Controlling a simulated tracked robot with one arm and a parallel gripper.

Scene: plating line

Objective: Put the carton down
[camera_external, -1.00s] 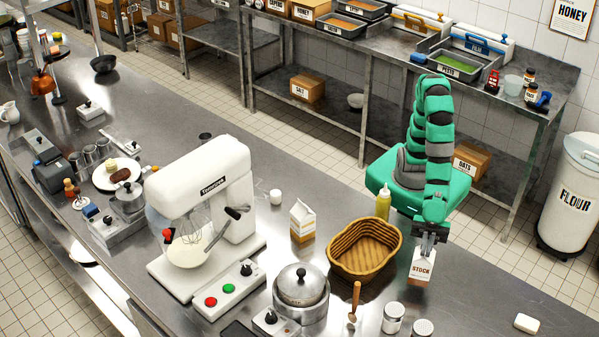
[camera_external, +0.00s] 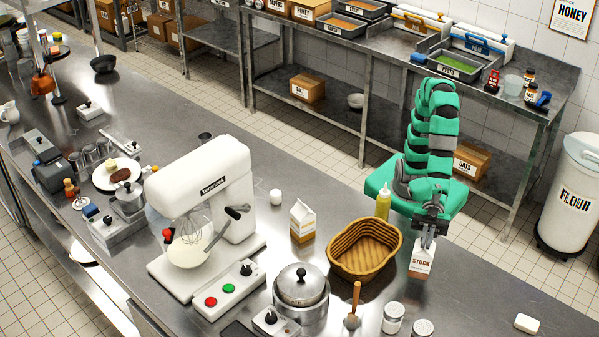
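The carton labelled STOCK (camera_external: 421,265), white with a brown lower part, is upright on the right of the basket. My gripper (camera_external: 427,241) points down and is shut on the top of this carton. The fingertips partly hide the carton's top. I cannot tell whether its base touches the steel counter (camera_external: 470,290) or hangs just above it. A second, similar carton (camera_external: 302,221) stands on the counter left of the basket, apart from my gripper.
The wicker basket (camera_external: 345,262) is close on the left of the held carton. A yellow bottle (camera_external: 383,205) stands behind the basket. Jars (camera_external: 393,318) and a wooden-handled brush (camera_external: 354,305) are in front. The counter to the right is clear except for a white block (camera_external: 526,323).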

